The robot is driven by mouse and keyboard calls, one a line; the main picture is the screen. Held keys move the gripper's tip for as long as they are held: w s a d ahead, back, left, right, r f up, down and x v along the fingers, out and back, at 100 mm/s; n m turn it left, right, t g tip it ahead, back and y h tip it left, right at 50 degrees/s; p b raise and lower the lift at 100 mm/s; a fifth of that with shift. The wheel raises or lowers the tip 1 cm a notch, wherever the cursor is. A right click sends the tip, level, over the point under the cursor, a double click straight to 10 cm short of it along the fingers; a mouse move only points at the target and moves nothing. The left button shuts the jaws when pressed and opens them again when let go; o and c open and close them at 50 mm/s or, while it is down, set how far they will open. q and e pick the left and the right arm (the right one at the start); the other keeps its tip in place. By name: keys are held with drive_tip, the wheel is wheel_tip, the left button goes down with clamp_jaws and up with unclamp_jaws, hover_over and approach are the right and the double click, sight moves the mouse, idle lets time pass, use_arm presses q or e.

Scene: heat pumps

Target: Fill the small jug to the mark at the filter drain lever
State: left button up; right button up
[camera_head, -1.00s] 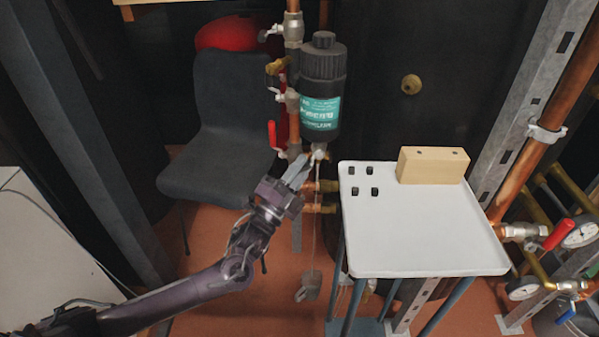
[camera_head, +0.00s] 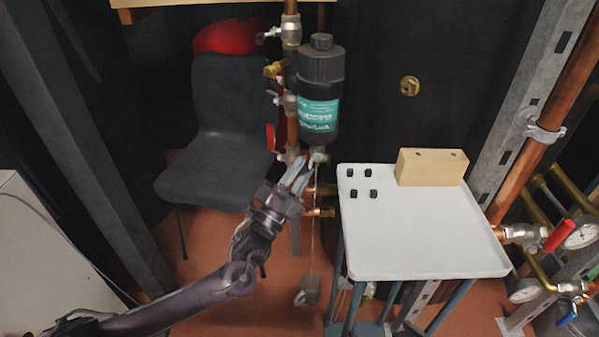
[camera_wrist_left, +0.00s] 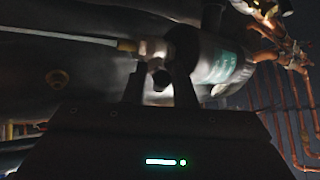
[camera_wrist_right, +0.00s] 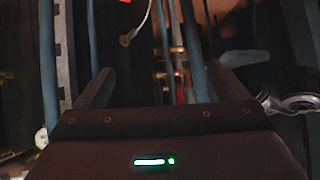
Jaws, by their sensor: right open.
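The filter (camera_head: 320,95) is a black canister with a teal label on the copper pipework. Its drain valve (camera_head: 318,156) is at the bottom, and the lever is hard to make out. My left gripper (camera_head: 304,172) is at this valve. In the left wrist view its fingers (camera_wrist_left: 160,85) stand part way apart with a valve part between or behind them; the grip is unclear. A thin pale line, apparently a stream, runs down from the valve to the small grey jug (camera_head: 312,288) on the floor. The mark and level are too small to see. My right gripper (camera_wrist_right: 160,85) is open and empty.
A white-topped table (camera_head: 420,245) stands right of the filter, with a wooden block (camera_head: 432,167) and several small black pieces. A dark chair (camera_head: 225,130) is behind left. A red-handled valve (camera_head: 558,236) and gauges are at the right.

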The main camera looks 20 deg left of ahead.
use_arm(q)
drive_tip(key=v, duration=0.8)
drive_tip(key=shift+p, duration=0.35)
use_arm(e)
drive_tip(key=s+f+g, duration=0.1)
drive_tip(key=s+f, duration=0.1)
drive_tip(key=s+d+f+g+h, duration=0.1)
drive_tip(key=s+f, duration=0.1)
drive_tip(key=shift+s+g, duration=0.1)
drive_tip(key=shift+g, duration=0.3)
use_arm(q)
drive_tip(key=shift+w, duration=0.1)
